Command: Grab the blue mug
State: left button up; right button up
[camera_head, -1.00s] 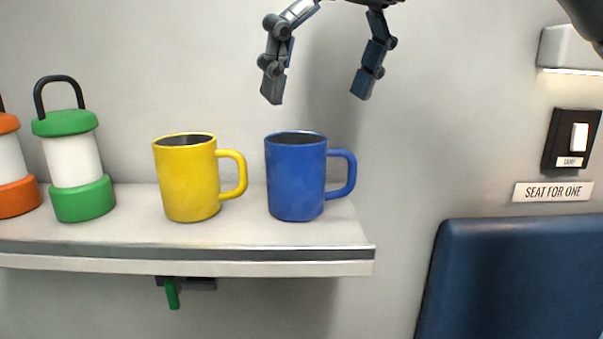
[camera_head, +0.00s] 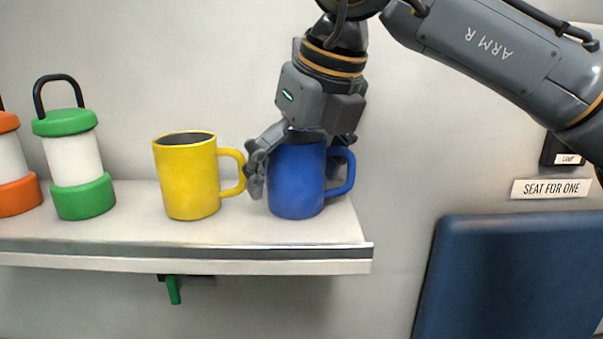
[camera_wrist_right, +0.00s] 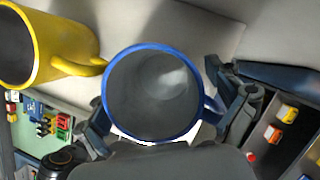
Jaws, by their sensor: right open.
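The blue mug (camera_head: 297,184) stands upright on the shelf (camera_head: 120,222), near its right end, with its handle to the right. My right gripper (camera_head: 300,172) has come down over it from above. One finger is at the mug's left side and the other is behind its right side, near the handle and partly hidden. The fingers are open around the mug. In the right wrist view the mug's round rim and grey inside (camera_wrist_right: 155,92) lie between the two fingers (camera_wrist_right: 165,110). My left gripper is not in view.
A yellow mug (camera_head: 187,178) stands close on the left, its handle near my right gripper's left finger. Green (camera_head: 75,160) and orange (camera_head: 14,165) lanterns stand further left. The wall is close behind. A blue seat back (camera_head: 510,275) is at lower right.

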jog(key=shift+s, duration=0.1)
jog(key=c, duration=1.5)
jog(key=shift+r, duration=0.1)
